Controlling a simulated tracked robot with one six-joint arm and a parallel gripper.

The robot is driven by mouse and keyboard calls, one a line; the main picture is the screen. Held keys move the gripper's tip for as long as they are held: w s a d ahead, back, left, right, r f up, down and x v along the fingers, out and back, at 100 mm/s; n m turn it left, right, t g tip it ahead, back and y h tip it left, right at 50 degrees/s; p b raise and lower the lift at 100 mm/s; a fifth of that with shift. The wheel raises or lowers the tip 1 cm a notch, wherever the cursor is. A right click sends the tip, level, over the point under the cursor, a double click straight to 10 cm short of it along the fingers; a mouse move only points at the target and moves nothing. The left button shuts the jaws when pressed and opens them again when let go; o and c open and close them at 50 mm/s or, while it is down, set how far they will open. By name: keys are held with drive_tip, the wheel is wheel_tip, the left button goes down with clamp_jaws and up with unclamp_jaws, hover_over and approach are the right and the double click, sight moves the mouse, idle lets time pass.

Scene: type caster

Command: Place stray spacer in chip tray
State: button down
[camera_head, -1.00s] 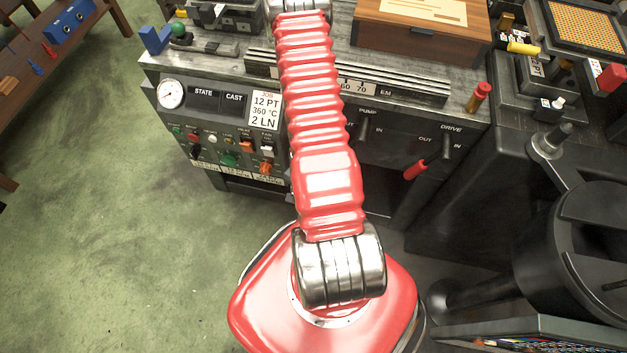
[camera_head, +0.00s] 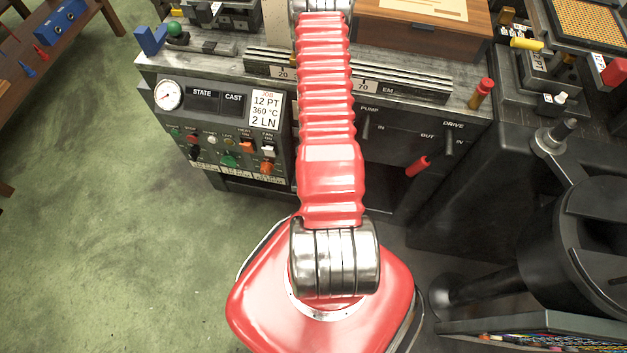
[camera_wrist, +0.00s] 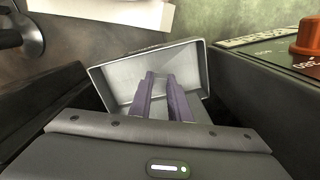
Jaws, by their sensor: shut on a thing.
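In the wrist view my gripper (camera_wrist: 161,77) points into an open grey metal tray that looks like the chip tray (camera_wrist: 196,64). Its two dark purple fingers are close together, shut on a thin piece that I take to be the stray spacer; the piece itself is hardly visible between them. The fingertips show over the tray's interior; their height above its floor is unclear. The tray looks empty around them. In the head view my gripper and the tray cannot be made out.
A dark wall (camera_wrist: 50,105) stands left of the tray and a panel with an orange knob (camera_wrist: 308,38) right. In the head view a machine with a gauge (camera_head: 169,95) lies ahead, with a wooden box (camera_head: 424,32) on top. Green floor at left is open.

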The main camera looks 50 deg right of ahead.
drive_tip(key=shift+f, duration=1.6)
drive_tip(key=shift+w+d+f, duration=0.1)
drive_tip(key=shift+d+f, duration=0.1)
drive_tip(key=shift+f, duration=0.15)
drive_tip(key=c, duration=1.7)
unclamp_jaws()
drive_tip(key=shift+o, duration=0.2)
drive_tip(key=shift+r, duration=6)
